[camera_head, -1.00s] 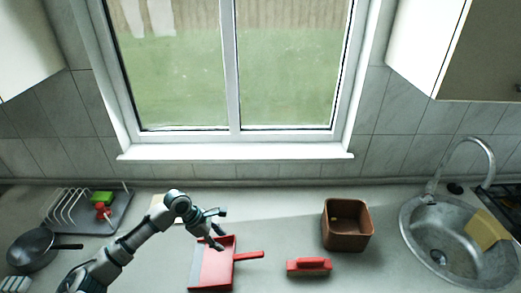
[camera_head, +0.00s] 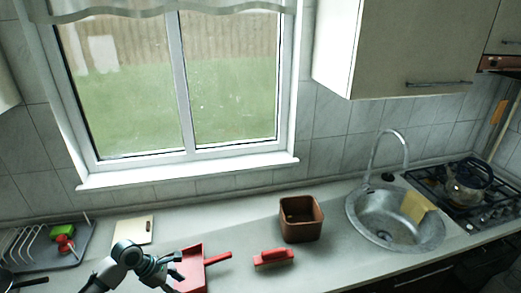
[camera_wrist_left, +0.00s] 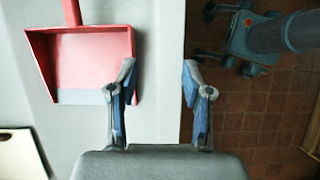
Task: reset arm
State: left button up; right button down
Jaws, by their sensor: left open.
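My left gripper (camera_head: 176,273) is at the lower left of the head view, beside the red dustpan (camera_head: 194,270). In the left wrist view the gripper (camera_wrist_left: 158,82) has its two fingers apart with nothing between them. The counter's front edge runs below the gap, with the tiled floor beyond. The red dustpan (camera_wrist_left: 88,58) lies on the counter to the left of the fingers there, apart from them as far as I can tell. My right gripper is not in the head view.
A dish rack (camera_head: 72,256), a cutting board (camera_head: 134,230) and a stove with a kettle (camera_head: 468,183) are farther off.

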pick_arm(q)
jog(key=s+d+f+m+t+y, duration=0.1)
jog(key=s+d+f+m, duration=1.2)
jog(key=s+f+m, duration=0.35)
jog(key=s+a+f+m+y, duration=0.4)
jog(key=s+a+m, duration=0.3)
jog(key=s, duration=0.4)
notch_tip(320, 180, down, 26)
jog(key=s+a, duration=0.1)
jog(key=s, duration=0.2)
jog(key=s+a+f+g, duration=0.1)
jog(key=s+a+f, duration=0.2)
jog(key=s+f, duration=1.2)
jog(key=shift+s+a+n+g+y, duration=0.15)
jog(key=shift+s+n+g+y, duration=0.2)
jog(key=shift+s, duration=0.55)
